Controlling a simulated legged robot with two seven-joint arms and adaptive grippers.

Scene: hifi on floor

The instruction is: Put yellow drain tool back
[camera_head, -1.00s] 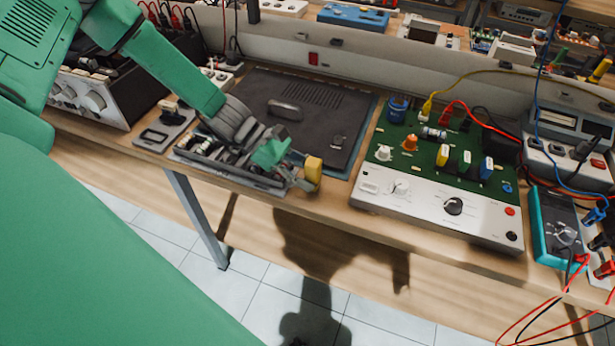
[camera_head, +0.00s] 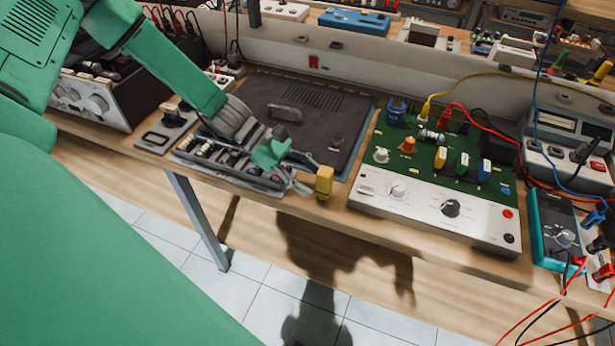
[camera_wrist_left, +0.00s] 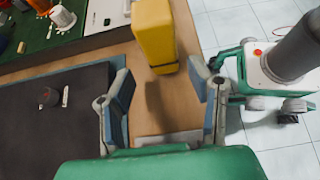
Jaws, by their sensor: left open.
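The yellow drain tool (camera_head: 324,182) shows as a yellow block near the front edge of the bench, left of the white-and-green circuit panel. It looks upright on bare wood. In the left wrist view the yellow block (camera_wrist_left: 154,35) is just beyond my fingertips, roughly in line with the gap between them. My left gripper (camera_head: 300,174) is open and empty, just left of the block in the head view. In the left wrist view its two fingers (camera_wrist_left: 160,80) are spread apart and seem not to touch the block. My right gripper is not in view.
A tray of small parts (camera_head: 225,160) lies below my left gripper. The circuit panel (camera_head: 440,205) stands to the right, with a teal multimeter (camera_head: 560,230) and loose cables farther right. Tiled floor is open in front.

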